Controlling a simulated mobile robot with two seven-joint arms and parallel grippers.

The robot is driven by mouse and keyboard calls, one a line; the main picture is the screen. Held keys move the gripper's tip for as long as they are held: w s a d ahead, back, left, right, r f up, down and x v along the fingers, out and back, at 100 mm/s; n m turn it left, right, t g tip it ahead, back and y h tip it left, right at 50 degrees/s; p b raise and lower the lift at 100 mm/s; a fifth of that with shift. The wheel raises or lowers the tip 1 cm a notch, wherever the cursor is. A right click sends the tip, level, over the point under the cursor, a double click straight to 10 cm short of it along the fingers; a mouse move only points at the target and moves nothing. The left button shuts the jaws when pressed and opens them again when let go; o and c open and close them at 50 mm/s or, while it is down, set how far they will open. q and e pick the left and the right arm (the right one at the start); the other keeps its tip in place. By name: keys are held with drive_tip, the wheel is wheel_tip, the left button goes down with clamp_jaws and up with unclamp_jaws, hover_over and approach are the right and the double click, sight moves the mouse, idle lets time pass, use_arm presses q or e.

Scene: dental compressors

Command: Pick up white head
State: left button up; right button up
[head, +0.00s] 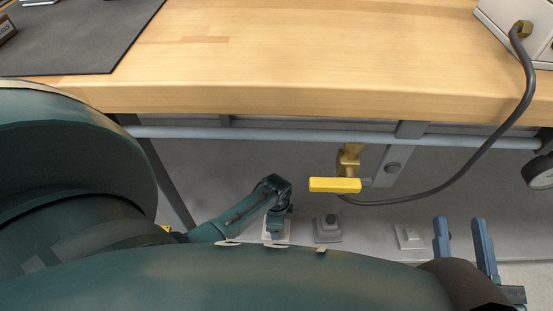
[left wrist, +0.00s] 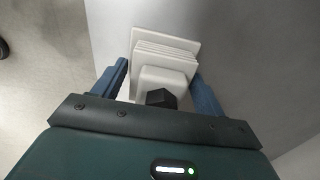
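A white finned block, which looks like the white head (left wrist: 165,55), shows in the left wrist view with a dark hexagonal piece at its near end. My left gripper (left wrist: 160,76) has its two blue fingers apart, one on each side of the block. Whether they touch it cannot be made out. My right gripper (head: 461,232) is open and empty at the lower right of the head view, below the bench's front edge.
A wooden bench (head: 300,60) with a dark mat (head: 75,35) crosses the top. Below it run a grey rail (head: 300,133), a yellow-handled valve (head: 335,185), a dark hose (head: 480,150) and a gauge (head: 540,172). The middle benchtop is clear.

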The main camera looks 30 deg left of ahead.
use_arm(q)
drive_tip(key=c, duration=1.2)
